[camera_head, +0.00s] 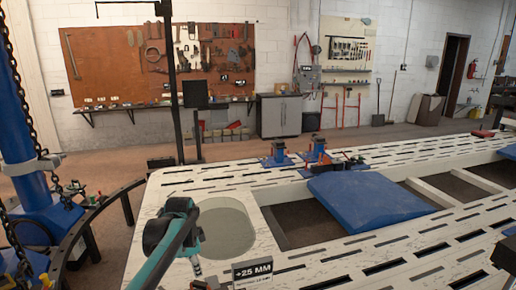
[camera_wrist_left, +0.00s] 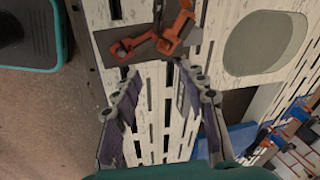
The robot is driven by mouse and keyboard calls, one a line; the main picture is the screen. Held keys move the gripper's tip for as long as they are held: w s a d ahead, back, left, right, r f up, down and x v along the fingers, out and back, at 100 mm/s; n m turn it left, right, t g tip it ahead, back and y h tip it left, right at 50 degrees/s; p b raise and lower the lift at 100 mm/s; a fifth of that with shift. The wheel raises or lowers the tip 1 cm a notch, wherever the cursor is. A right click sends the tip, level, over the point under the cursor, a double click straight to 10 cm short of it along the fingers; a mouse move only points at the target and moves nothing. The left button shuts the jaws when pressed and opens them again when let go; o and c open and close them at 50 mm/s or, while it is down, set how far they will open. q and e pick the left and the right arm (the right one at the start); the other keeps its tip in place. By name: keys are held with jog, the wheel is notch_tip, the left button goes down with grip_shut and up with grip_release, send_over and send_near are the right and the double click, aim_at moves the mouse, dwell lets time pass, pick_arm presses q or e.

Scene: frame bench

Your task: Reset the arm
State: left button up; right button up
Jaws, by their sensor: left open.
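My left arm (camera_head: 175,240), teal and black, reaches over the near left part of the white slotted frame bench (camera_head: 290,262) in the head view. In the left wrist view my left gripper (camera_wrist_left: 160,73) has its two purple-padded fingers spread apart, with nothing between them. The slotted bench top (camera_wrist_left: 150,110) lies below the fingers. An orange tool (camera_wrist_left: 150,42) lies on a dark plate beyond the fingertips, apart from them. My right gripper is not seen.
A blue pad (camera_head: 365,200) lies over the bench opening. A "+25 MM" sign (camera_head: 252,271) stands at the near edge. Blue-based clamps (camera_head: 318,152) stand on the far rail. A blue post with a chain (camera_head: 22,150) rises at the left. A round grey recess (camera_head: 228,232) is beside my arm.

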pick_arm(q)
jog(key=s+d+r+n+t, duration=0.1)
jog(key=s+r+n+t, duration=0.15)
jog(key=s+n, duration=0.75)
jog(key=s+f+n+t, duration=0.1)
jog(key=s+f, duration=0.1)
jog(key=s, duration=0.6)
jog(key=s+d+f+n+t, duration=0.1)
jog(key=s+f, duration=0.2)
jog(key=s, duration=0.6)
jog(key=shift+s, duration=0.2)
